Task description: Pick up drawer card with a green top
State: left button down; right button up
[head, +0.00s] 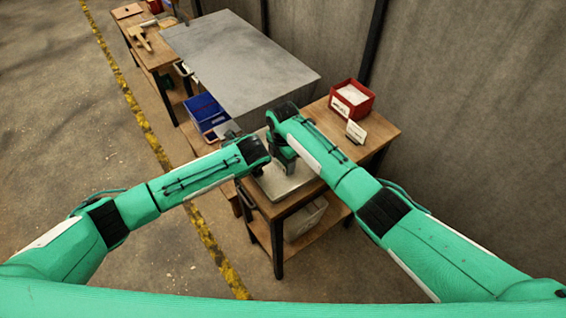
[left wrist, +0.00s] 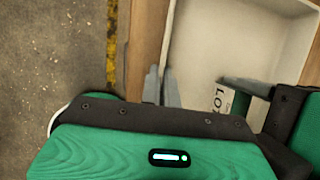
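A white card with dark lettering that reads "LOT" (left wrist: 217,101) shows in the left wrist view, by the pale tray (left wrist: 215,50). Its top is partly hidden by a grey finger, and I cannot make out a green top. In the head view my right gripper (head: 286,167) points down over the tray (head: 292,184). Whether it touches the card is hidden. My left gripper (head: 231,131) is at the table's left side. Its grey fingers (left wrist: 161,87) show close together beside the tray's left wall; their gap is unclear.
A red bin (head: 352,101) and a small white standing card (head: 356,132) are at the wooden table's (head: 383,127) back right. A blue bin (head: 204,110) is to the left.

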jog(key=shift+r, duration=0.15)
notch_tip(320, 180, up, 10)
jog(key=shift+f, duration=0.1)
dwell(0.4)
pick_arm(q)
jog(key=c, duration=1.6)
grip_release()
jog(key=v, duration=1.2)
jog(key=shift+s, duration=0.1)
